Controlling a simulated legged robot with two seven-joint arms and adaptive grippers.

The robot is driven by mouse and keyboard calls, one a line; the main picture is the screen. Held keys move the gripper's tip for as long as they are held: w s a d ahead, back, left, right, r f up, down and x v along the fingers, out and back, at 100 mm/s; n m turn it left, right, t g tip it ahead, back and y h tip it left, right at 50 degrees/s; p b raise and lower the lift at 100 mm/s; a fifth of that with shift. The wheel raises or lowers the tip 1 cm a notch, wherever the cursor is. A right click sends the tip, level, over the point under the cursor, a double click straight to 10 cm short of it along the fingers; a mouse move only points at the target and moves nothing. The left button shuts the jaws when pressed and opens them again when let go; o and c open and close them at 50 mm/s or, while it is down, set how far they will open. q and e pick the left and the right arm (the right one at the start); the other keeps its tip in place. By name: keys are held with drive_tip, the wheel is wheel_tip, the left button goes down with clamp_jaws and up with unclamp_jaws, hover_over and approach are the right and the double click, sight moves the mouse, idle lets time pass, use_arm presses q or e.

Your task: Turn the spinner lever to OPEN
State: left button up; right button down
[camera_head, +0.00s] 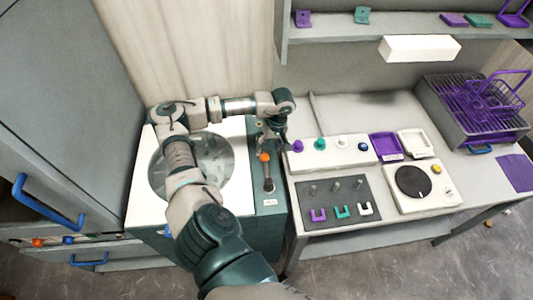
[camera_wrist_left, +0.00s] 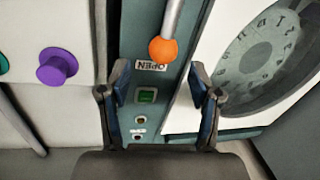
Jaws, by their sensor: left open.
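The spinner (camera_head: 240,210) is a white-topped dark green cabinet with a round clear lid (camera_head: 205,165). Its lever (camera_head: 269,178) stands on the green strip right of the lid and ends in an orange ball (camera_head: 265,157). My left gripper (camera_head: 274,140) is over the far end of the strip, just beyond the ball. In the left wrist view its fingers (camera_wrist_left: 160,85) are apart and empty, with the ball ahead of the gap. The right gripper is not in view.
A green button (camera_wrist_left: 146,96) sits on the strip between the fingers. Right of the spinner, a bench holds a white block with coloured knobs (camera_head: 325,152), a dark plate with hooks (camera_head: 338,200) and a dial unit (camera_head: 420,184). A shelf (camera_head: 400,28) overhangs the bench.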

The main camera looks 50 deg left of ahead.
use_arm(q)
wheel_tip(320, 180, up, 7)
drive_tip(key=w, duration=0.1)
drive_tip(key=shift+w+d, duration=0.15)
drive_tip(key=shift+w, duration=0.05)
drive_tip(key=shift+f, duration=0.2)
idle(0.3)
